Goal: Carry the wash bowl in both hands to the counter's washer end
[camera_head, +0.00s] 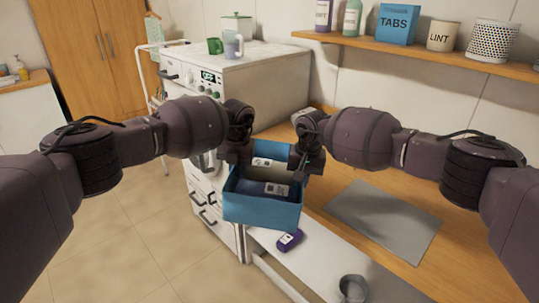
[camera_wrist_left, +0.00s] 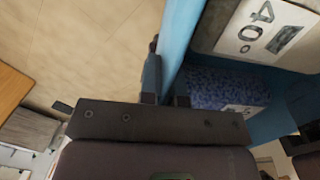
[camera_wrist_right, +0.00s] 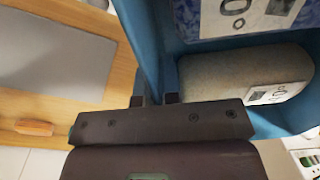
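The wash bowl is a blue rectangular tub (camera_head: 262,213) in the middle of the head view, held up above the front of the counter. It holds a dark blue patterned item and grey items with white printed labels. My left gripper (camera_head: 236,168) is shut on its left wall, which also runs between the fingers in the left wrist view (camera_wrist_left: 178,40). My right gripper (camera_head: 300,170) is shut on its right wall, seen in the right wrist view (camera_wrist_right: 148,45). The wooden counter (camera_head: 325,205) lies behind and right. The white washer (camera_head: 265,85) stands at its left end.
A grey mat (camera_head: 385,220) lies on the counter. A purple bottle (camera_head: 289,239) lies on the white surface in front, with a grey cup (camera_head: 353,287) farther right. A shelf (camera_head: 430,50) hangs above.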

